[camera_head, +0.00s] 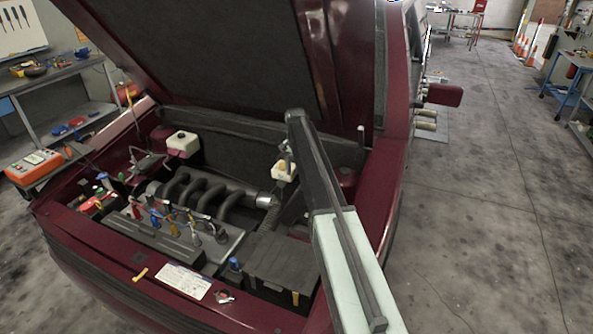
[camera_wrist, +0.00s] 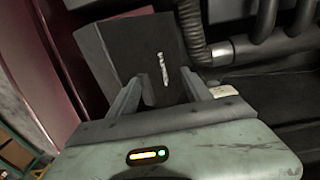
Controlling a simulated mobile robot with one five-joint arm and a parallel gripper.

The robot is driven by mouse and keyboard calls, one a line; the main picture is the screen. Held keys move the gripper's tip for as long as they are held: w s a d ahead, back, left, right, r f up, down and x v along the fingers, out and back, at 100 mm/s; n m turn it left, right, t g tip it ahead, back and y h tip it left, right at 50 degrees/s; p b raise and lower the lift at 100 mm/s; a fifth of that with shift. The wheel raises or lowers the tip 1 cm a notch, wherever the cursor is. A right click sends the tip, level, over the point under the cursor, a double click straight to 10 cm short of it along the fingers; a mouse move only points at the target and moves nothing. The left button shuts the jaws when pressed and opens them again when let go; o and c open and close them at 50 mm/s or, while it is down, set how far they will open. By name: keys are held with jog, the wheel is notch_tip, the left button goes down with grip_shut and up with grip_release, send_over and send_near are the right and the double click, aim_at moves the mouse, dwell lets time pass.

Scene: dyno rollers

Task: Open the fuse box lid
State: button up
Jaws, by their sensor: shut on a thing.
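The dark box that I take for the fuse box (camera_wrist: 125,45) is ahead of my gripper in the wrist view, with a small pale strip on its dark face. My gripper (camera_wrist: 171,92) has one finger on each side of a dark part, which I take for the lid (camera_wrist: 168,90). The fingers are shut on it, a gap apart. How far the lid is raised cannot be told. In the head view my arm reaches into the right side of the engine bay and hides the gripper and most of that area.
The maroon fender (camera_head: 392,185) runs close along the right. A ribbed hose (camera_wrist: 191,30) and dark engine pipes (camera_head: 205,195) lie beside the box. A large black box (camera_head: 280,265) is in front. The raised hood (camera_head: 210,50) hangs overhead. Open floor (camera_head: 500,200) lies right.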

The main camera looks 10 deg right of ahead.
notch_tip(320, 180, up, 8)
jog(key=p, duration=1)
jog(key=shift+s+f, duration=0.1)
jog(key=shift+c, duration=0.3)
